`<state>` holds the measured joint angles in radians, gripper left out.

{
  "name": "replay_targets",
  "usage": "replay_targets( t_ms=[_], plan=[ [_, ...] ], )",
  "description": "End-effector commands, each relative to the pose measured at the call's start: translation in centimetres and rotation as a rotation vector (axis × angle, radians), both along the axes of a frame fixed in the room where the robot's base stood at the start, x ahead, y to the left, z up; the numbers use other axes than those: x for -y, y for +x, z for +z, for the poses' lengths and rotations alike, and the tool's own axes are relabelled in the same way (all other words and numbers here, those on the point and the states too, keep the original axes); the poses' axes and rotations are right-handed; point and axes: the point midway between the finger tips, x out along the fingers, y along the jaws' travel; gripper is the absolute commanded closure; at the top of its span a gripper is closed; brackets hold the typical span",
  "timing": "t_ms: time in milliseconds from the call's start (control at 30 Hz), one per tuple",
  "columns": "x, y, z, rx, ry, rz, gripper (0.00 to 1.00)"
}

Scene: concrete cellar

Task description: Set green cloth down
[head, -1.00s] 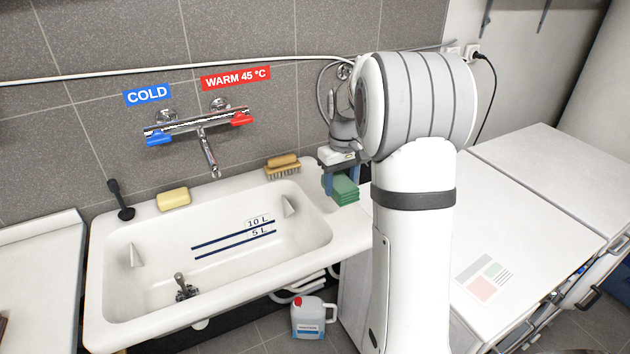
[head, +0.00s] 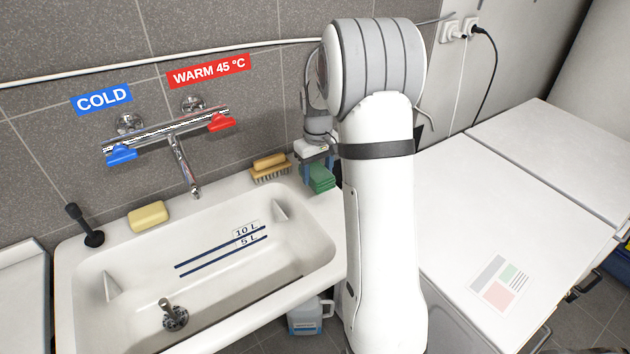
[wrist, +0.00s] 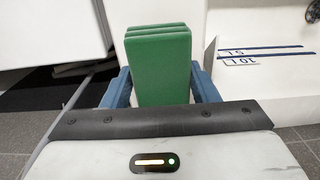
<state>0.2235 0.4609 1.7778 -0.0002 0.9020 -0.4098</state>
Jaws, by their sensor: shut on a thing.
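The green cloth (head: 322,178) is a folded, layered block. In the head view it hangs at the back right corner of the white sink (head: 215,200). My gripper (head: 316,168) is shut on it from above. In the wrist view the cloth (wrist: 160,65) stands out between the two blue fingers of my gripper (wrist: 160,82), one on each side. I cannot tell whether its lower edge touches the sink rim. My arm hides part of the area to the right of the cloth.
A wooden brush (head: 271,168) lies on the back rim just left of the cloth. Yellow soap (head: 148,215) and a black plug-like tool (head: 86,226) are farther left. The white worktop (head: 480,220) at right is clear except for a printed label (head: 498,283). A jug (head: 306,317) stands below the sink.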

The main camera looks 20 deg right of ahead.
Motion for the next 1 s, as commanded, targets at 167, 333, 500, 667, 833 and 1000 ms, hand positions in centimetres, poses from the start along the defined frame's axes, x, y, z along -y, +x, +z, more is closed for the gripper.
replay_targets(
  t_ms=[167,333,500,667,833,1000],
  plan=[
    [-0.1,-0.1,-1.9,-0.004,0.001,0.001,0.72],
    [-0.1,0.0,-3.7,-0.001,0.000,0.002,0.72],
    [-0.1,0.0,-3.8,0.000,0.000,0.002,0.72],
    [-0.2,0.0,-4.2,0.000,0.000,0.002,0.72],
    [-0.2,0.0,-4.0,0.000,0.000,0.003,0.32],
    [-0.2,0.0,-4.0,0.000,0.000,0.003,0.24]
  ],
)
